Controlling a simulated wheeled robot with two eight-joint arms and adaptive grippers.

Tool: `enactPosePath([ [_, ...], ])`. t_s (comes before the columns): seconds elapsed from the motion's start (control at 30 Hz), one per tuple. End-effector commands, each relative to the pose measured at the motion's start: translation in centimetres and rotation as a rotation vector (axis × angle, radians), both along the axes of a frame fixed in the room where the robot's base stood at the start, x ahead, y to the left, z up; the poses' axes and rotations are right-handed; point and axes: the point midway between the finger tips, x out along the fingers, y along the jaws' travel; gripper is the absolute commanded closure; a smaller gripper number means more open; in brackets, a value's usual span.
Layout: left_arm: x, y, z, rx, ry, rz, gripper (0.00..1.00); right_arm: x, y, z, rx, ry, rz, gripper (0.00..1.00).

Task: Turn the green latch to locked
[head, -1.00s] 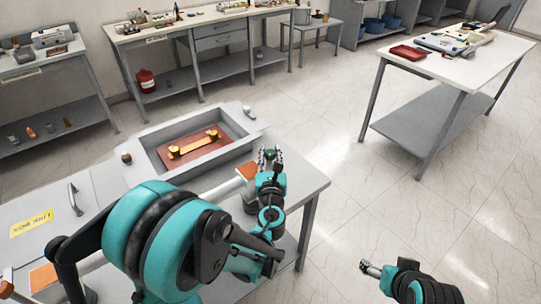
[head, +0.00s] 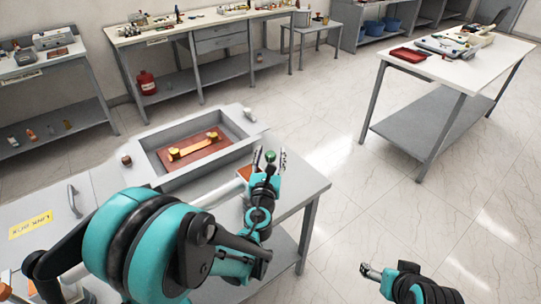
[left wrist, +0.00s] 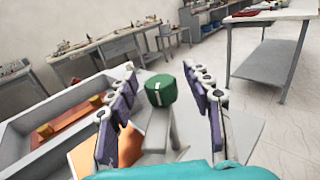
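The green latch knob (head: 270,156) is at the right end of the grey bench, beside the recessed box. In the left wrist view the green knob (left wrist: 160,89) sits on a pale grey stem, with a white mark on its face. My left gripper (head: 270,163) is open, its fingers on either side of the knob. The left wrist view shows the same gripper (left wrist: 162,80) with gaps between both fingers and the knob, so no grip shows. My right gripper (head: 371,271) is low at the right, away from the bench; its finger opening is unclear.
The recessed box (head: 165,160) holds a gold bar on a red-brown plate (head: 199,147). An orange patch (left wrist: 125,145) lies near the knob. A lid with a handle (head: 74,201) is at left. Open floor separates the bench from the white table (head: 450,68).

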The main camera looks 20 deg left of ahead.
Motion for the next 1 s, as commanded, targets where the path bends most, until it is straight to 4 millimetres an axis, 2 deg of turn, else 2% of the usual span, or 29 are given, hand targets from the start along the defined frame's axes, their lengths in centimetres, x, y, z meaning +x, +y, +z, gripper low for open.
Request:
enactPosePath([
  [0.23, -0.2, 0.0, 0.0, 0.000, 0.000, 0.000, 0.50, 0.0, 0.0, 0.0, 0.000, 0.000, 0.000, 0.21],
  [0.33, -1.0, -0.2, 0.0, 0.000, 0.000, -0.001, 0.50, 0.0, 0.0, 0.0, 0.000, 0.000, 0.000, 0.21],
  [0.47, -3.3, -0.6, 0.0, 0.000, 0.000, -0.003, 0.50, 0.0, 0.0, 0.0, 0.000, 0.000, 0.000, 0.21],
  [0.7, -8.6, -1.4, 0.0, 0.000, 0.000, -0.004, 0.50, 0.0, 0.0, 0.0, 0.000, 0.000, 0.000, 0.21],
  [0.83, -10.5, -1.7, 0.0, 0.000, 0.000, -0.003, 0.50, 0.0, 0.0, 0.0, 0.000, 0.000, 0.000, 0.21],
  [1.0, -11.8, -1.8, 0.0, 0.000, 0.000, -0.001, 0.50, 0.0, 0.0, 0.0, 0.000, 0.000, 0.000, 0.21],
])
